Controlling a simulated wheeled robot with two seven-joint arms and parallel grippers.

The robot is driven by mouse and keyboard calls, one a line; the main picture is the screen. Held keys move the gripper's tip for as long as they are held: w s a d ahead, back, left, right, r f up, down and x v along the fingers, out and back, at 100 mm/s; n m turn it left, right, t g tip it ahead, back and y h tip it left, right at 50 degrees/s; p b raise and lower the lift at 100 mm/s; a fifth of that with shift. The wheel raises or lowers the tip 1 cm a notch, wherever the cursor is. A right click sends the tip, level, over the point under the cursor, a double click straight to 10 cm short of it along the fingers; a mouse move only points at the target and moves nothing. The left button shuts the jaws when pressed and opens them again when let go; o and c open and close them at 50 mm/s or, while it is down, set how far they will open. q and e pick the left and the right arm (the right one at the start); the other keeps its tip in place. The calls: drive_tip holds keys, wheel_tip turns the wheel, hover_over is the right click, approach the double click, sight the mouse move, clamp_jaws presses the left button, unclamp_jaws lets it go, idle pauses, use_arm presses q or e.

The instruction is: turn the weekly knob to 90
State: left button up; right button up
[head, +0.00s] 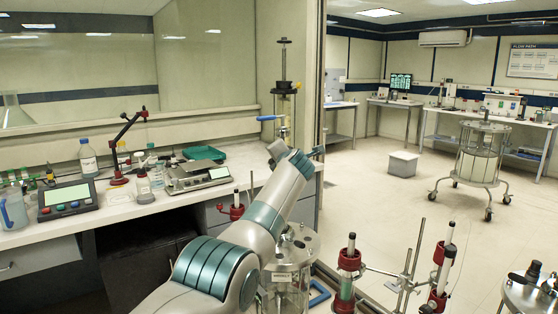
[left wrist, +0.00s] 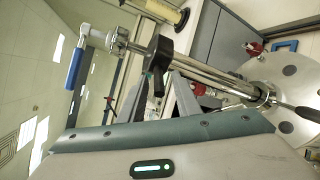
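I cannot pick out a knob marked weekly, and no 90 mark is readable. My left arm rises from the bottom of the head view, and its gripper (head: 298,150) is near the column with the blue handle (head: 270,118). In the left wrist view the two grey fingers of my left gripper (left wrist: 155,88) stand apart. A black lever-like part (left wrist: 157,62) on a metal rod shows between and beyond them; I cannot tell whether they touch it. The blue handle (left wrist: 74,68) is at the left there. My right gripper is not in view.
A control box with a screen and coloured knobs (head: 68,198) stands on the left bench, beside bottles and a balance (head: 198,177). Red-clamped columns (head: 349,262) stand at the lower right. A wheeled vessel (head: 480,155) stands on the open floor behind.

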use_arm(q)
drive_tip(key=shift+s, duration=0.15)
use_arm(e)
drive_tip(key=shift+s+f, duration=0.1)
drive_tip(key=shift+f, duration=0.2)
